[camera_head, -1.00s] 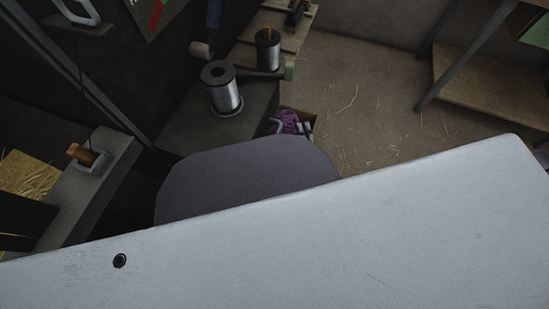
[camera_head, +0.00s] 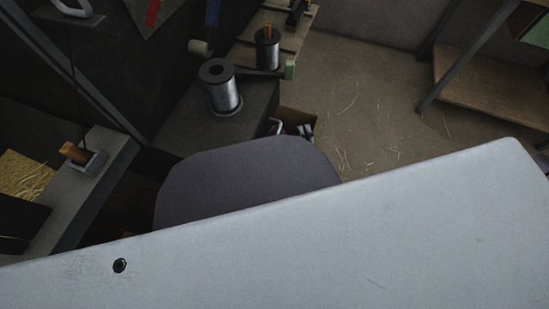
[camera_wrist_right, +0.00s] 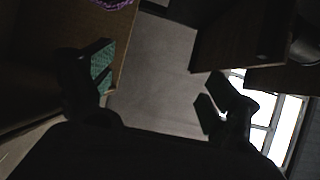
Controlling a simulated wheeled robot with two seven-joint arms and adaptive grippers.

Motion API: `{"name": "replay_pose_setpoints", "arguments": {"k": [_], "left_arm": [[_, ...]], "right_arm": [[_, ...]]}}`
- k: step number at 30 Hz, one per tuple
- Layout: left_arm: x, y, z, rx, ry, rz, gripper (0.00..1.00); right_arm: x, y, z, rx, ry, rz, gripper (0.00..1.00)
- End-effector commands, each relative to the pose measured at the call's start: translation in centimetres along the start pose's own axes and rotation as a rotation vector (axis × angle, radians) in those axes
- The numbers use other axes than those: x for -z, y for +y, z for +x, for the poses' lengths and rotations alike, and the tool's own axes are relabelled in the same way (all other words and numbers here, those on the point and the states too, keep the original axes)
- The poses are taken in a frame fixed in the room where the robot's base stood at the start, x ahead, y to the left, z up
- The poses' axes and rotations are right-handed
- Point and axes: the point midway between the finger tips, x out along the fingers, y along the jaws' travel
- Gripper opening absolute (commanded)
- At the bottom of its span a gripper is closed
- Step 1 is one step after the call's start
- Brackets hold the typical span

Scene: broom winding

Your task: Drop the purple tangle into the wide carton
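The purple tangle (camera_wrist_right: 110,3) shows only at the top edge of the right wrist view, cut off by the frame. It lies against a brown surface that looks like the carton (camera_wrist_right: 122,45). In the head view a brown carton (camera_head: 297,115) shows behind my right gripper, mostly hidden by the gripper and the grey rounded shape in front. My right gripper (camera_head: 291,128) is open. In the right wrist view its fingers (camera_wrist_right: 157,80) stand wide apart with nothing between them. My left gripper is not in view.
A wire spool (camera_head: 222,92) stands on a dark bench left of the carton. A smaller spool (camera_head: 267,50) stands on a wooden board behind. The floor (camera_head: 365,95) to the right is open, with scattered straw. A wooden shelf (camera_head: 490,85) stands at the far right.

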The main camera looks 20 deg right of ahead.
Motion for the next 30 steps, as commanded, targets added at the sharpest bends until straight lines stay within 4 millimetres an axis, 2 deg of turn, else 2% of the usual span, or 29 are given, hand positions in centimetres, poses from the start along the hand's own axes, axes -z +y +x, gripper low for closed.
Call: {"name": "replay_pose_setpoints", "arguments": {"k": [11,17,30], "left_arm": [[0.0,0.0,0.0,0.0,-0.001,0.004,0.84],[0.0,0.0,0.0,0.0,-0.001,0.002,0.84],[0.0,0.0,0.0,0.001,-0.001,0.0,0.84]], "right_arm": [[0.0,0.2,-0.2,-0.003,-0.001,-0.001,0.95],[0.0,0.2,-0.9,-0.005,-0.001,-0.001,0.95],[0.0,0.2,-5.1,-0.004,-0.001,0.0,0.95]]}}
